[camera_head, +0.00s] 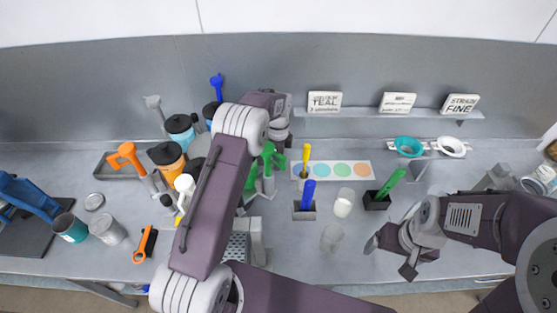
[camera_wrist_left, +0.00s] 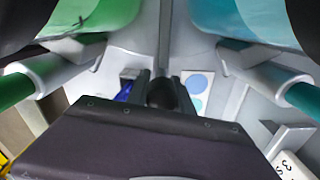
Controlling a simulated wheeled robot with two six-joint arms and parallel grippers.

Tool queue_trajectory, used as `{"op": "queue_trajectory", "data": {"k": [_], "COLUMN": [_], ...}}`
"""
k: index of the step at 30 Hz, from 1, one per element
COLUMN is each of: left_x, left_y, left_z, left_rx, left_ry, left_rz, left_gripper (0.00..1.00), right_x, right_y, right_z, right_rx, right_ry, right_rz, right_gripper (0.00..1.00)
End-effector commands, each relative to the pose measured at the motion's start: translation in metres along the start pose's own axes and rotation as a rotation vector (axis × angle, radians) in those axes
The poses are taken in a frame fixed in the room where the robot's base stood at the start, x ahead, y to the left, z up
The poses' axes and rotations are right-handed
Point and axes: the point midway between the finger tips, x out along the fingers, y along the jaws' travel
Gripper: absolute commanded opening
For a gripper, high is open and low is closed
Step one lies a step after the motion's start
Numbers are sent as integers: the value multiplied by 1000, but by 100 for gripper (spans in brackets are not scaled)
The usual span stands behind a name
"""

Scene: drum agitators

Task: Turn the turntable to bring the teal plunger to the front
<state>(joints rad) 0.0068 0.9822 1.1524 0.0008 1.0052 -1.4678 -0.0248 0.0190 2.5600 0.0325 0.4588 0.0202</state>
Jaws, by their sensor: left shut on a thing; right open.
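My left arm crosses the middle of the head view and hides its gripper and much of the turntable there. In the left wrist view my left gripper (camera_wrist_left: 160,84) is shut on a dark rounded post or knob (camera_wrist_left: 160,96). A green drum (camera_wrist_left: 95,18) is at upper left and a teal drum (camera_wrist_left: 262,22) at upper right, with a teal rod (camera_wrist_left: 303,97), perhaps the teal plunger's handle. I cannot make out the teal plunger in the head view. A green plunger (camera_head: 267,158) shows right of my arm. My right gripper (camera_head: 389,257) is open and empty over the bench.
A colour-dot strip (camera_head: 350,170) lies behind. Signs line the shelf (camera_head: 360,112).

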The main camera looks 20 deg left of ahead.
Motion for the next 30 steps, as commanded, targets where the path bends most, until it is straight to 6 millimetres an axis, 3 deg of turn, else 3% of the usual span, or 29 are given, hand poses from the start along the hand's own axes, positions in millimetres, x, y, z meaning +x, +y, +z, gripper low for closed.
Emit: {"op": "queue_trajectory", "data": {"k": [11, 30], "left_x": [6, 4], "left_y": [21, 89], "left_z": [0, 3], "left_rx": [85, 399], "left_ry": [-6, -3], "left_rz": [11, 6], "left_gripper": [0, 0], "right_x": [9, 30], "right_y": [0, 1], "right_z": [1, 3], "right_rx": [0, 0], "right_ry": [0, 0], "right_rz": [0, 0], "right_gripper": [87, 87]}}
